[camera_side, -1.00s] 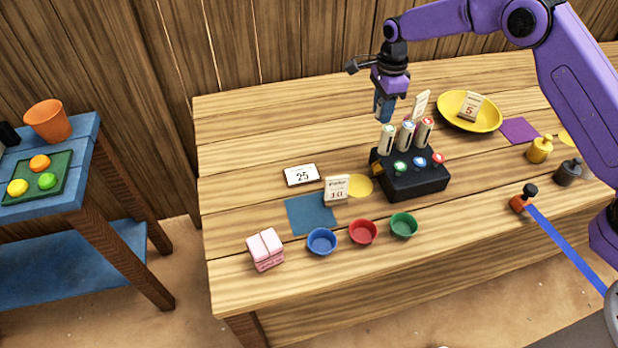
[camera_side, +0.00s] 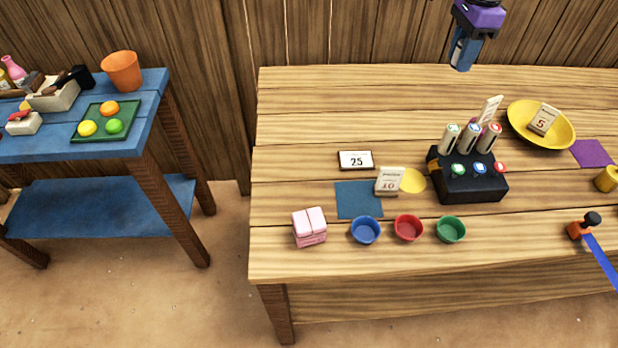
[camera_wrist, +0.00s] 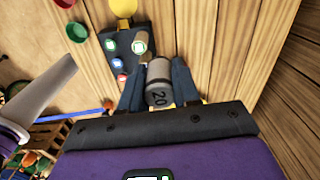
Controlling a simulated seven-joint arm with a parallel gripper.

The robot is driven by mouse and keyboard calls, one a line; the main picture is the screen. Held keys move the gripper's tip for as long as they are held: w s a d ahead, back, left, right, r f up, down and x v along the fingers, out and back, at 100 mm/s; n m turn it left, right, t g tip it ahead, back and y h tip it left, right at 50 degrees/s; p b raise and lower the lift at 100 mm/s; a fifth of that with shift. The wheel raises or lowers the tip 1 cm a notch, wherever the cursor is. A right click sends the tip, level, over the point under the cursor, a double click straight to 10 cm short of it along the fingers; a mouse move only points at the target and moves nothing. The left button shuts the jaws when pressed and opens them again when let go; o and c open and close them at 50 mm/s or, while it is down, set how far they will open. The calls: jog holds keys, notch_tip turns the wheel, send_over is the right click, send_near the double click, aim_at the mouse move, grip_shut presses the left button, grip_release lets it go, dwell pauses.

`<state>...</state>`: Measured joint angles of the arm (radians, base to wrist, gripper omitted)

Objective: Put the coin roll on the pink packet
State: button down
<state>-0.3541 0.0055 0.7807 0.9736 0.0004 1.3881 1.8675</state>
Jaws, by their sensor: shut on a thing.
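The pink packet (camera_side: 310,227) stands near the front left corner of the table in the side view, with a pale pink top. My gripper (camera_side: 461,55) is at the top of the side view, raised well clear of the table. In the wrist view my gripper (camera_wrist: 158,92) is shut on a grey cylinder marked 20, which looks to be the coin roll (camera_wrist: 159,72). The roll lies between the two dark blue fingers. In the side view the roll cannot be made out.
A black box (camera_side: 468,186) with upright tubes and coloured buttons stands mid-table. Blue (camera_side: 365,230), red (camera_side: 408,227) and green cups (camera_side: 450,229) stand right of the packet. A blue mat (camera_side: 358,200) lies behind them. A yellow plate (camera_side: 541,126) sits at the back right.

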jog(key=s+a+n, duration=0.4)
jog(key=s+a, duration=0.6)
jog(key=s, duration=0.5)
jog(key=s+a+n, duration=0.4)
jog(key=s+a, duration=0.5)
jog(key=s, duration=0.6)
send_over(309, 219)
notch_tip(309, 219, down, 15)
jog(key=shift+s+d+r, duration=0.15)
jog(key=shift+r, duration=0.05)
jog(key=shift+w+a+f, duration=0.2)
jog(key=shift+f, duration=1.6)
jog(key=shift+f, duration=0.15)
